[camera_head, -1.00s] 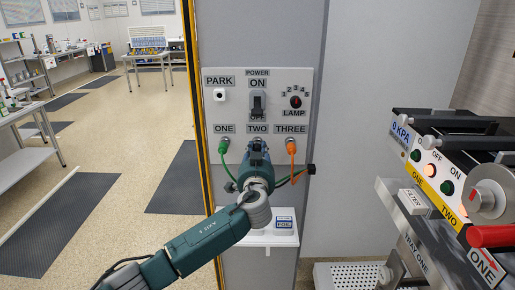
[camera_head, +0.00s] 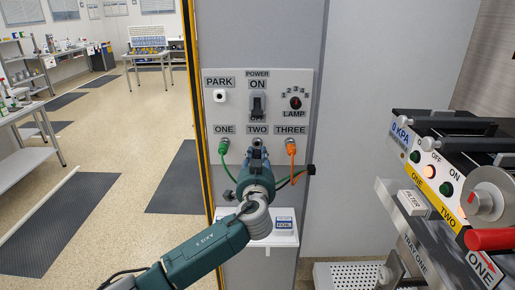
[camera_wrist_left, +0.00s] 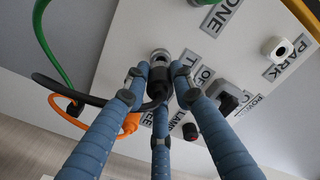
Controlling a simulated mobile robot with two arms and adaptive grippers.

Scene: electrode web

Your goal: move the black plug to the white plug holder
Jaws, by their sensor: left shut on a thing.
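The black plug (camera_wrist_left: 158,85) is held between the fingers of my left gripper (camera_head: 258,154), which is shut on it. In the left wrist view a black cable (camera_wrist_left: 65,88) bends in from the left toward the plug. The silver socket under the TWO label (camera_head: 257,142) shows just above the fingertips; it also shows in the wrist view (camera_wrist_left: 160,56), right beyond the plug. I cannot tell whether the plug tip is still inside the socket. The white plug holder (camera_head: 220,96) is under the PARK label, up and left of the gripper, and looks empty. My right gripper is not in view.
A green plug (camera_head: 223,147) sits in socket ONE and an orange plug (camera_head: 291,147) in socket THREE, on either side. The power switch (camera_head: 258,104) and lamp knob (camera_head: 295,102) are above. A small white shelf (camera_head: 279,240) is below.

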